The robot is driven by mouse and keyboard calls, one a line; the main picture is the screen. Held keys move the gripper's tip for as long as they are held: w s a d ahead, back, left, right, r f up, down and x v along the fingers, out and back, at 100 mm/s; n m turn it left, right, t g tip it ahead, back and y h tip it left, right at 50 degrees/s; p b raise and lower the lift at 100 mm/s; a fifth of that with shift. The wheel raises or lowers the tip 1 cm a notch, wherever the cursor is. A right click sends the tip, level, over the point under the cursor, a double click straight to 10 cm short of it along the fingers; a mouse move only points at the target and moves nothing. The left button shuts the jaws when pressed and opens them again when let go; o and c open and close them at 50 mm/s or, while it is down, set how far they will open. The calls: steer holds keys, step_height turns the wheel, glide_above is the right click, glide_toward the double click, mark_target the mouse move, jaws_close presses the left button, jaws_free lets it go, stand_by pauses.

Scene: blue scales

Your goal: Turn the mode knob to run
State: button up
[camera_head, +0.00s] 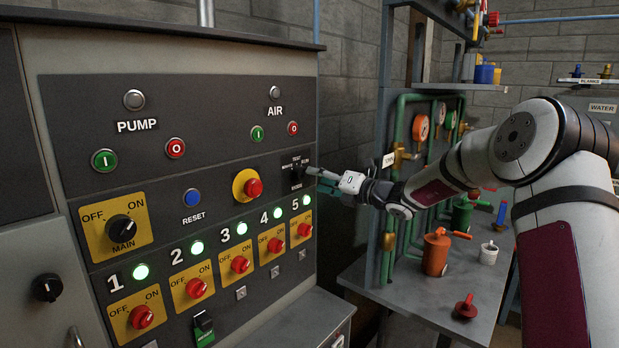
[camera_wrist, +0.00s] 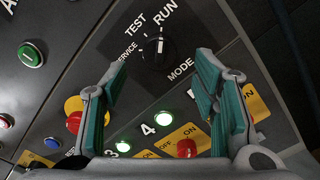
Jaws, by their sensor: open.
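The mode knob (camera_wrist: 155,50) is a black round knob on a dark plate labelled SERVICE, TEST and RUN, with MODE below. A small white mark on it faces up in the wrist view; I cannot tell exactly which label it meets. My gripper (camera_wrist: 160,75) is open, with one teal finger on each side of the picture and the knob beyond the gap between them. Nothing is between the fingers. In the head view my gripper (camera_head: 320,180) is at the right edge of the panel, close to the mode plate (camera_head: 295,165), and partly covers it.
The control panel (camera_head: 220,110) also carries a main switch (camera_head: 121,229), a blue reset button (camera_head: 193,197), a red stop button (camera_head: 253,187) and several red breaker knobs below lit green lamps. A bench (camera_head: 400,300) with pipes and an orange can (camera_head: 435,255) stands right.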

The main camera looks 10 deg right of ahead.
steer(key=v, duration=0.6)
steer(key=shift+s, duration=0.25)
steer(key=shift+d, duration=0.15)
steer(key=s+a+n+g+h, duration=0.1)
steer(key=s+a+n+g, duration=0.4)
steer(key=s+a+n, duration=0.45)
steer(key=s+a+n+g+h, duration=0.1)
steer(key=s+a+n+g, duration=0.3)
steer(key=s+a+n, duration=0.5)
steer(key=s+d+f+n+h, duration=0.1)
steer(key=s+d+n+h, duration=0.3)
steer(key=s+n, duration=0.5)
steer(key=s+d+f+n+h, duration=0.1)
steer(key=s+d+n+h, duration=0.3)
steer(key=s, duration=1.4)
steer(key=d+n, duration=0.3)
steer(key=n, duration=0.3)
steer(key=shift+d+h, duration=0.2)
steer(key=shift+h, duration=0.1)
